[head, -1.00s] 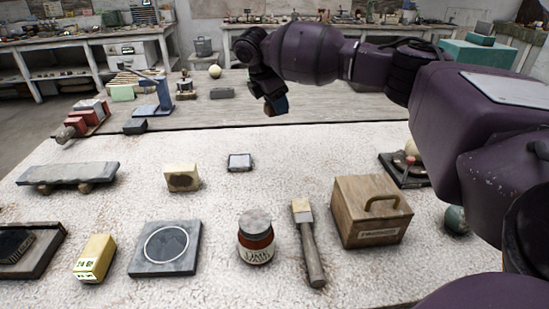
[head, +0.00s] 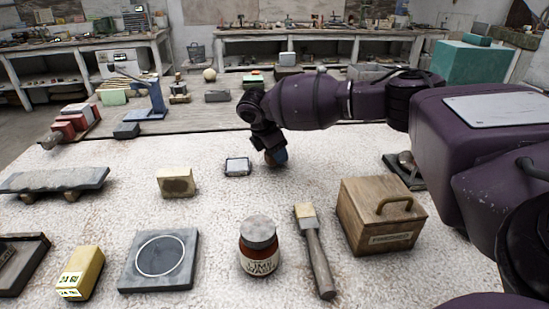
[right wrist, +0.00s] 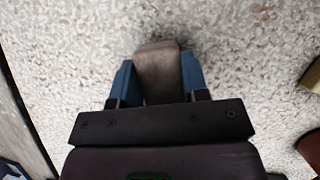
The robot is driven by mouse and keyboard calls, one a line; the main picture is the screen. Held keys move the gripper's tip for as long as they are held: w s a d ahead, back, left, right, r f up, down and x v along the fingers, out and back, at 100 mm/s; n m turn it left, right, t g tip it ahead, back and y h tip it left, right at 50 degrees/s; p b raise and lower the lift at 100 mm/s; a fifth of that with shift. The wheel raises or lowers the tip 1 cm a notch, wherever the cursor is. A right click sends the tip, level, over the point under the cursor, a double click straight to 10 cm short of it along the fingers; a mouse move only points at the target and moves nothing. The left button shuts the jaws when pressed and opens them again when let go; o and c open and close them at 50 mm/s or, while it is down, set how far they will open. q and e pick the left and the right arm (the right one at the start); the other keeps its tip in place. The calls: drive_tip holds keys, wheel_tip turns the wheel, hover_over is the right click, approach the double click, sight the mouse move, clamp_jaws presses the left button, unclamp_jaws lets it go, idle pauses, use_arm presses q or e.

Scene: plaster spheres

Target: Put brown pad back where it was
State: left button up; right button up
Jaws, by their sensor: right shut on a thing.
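The brown pad (right wrist: 158,72) is a grey-brown block with rounded corners, seen in the right wrist view between the two blue fingers of my right gripper (right wrist: 157,80). The fingers are shut on its sides. In the head view my right gripper (head: 277,158) points down close above the pale speckled tabletop, just right of a small dark-rimmed pad with a light top (head: 237,167). The held pad is mostly hidden there by the fingers, and I cannot tell whether it touches the table. My left gripper is not in view.
A tan block (head: 175,182) and a plank on rollers (head: 50,180) lie left.

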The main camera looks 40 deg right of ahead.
drive_tip(key=shift+f, duration=0.85)
drive_tip(key=shift+r, duration=0.1)
drive_tip(key=o, duration=1)
drive_tip(key=p+v, duration=0.2)
drive_tip(key=v, duration=1)
drive_tip(key=shift+d+p, duration=0.1)
drive_tip(key=shift+p, duration=0.3)
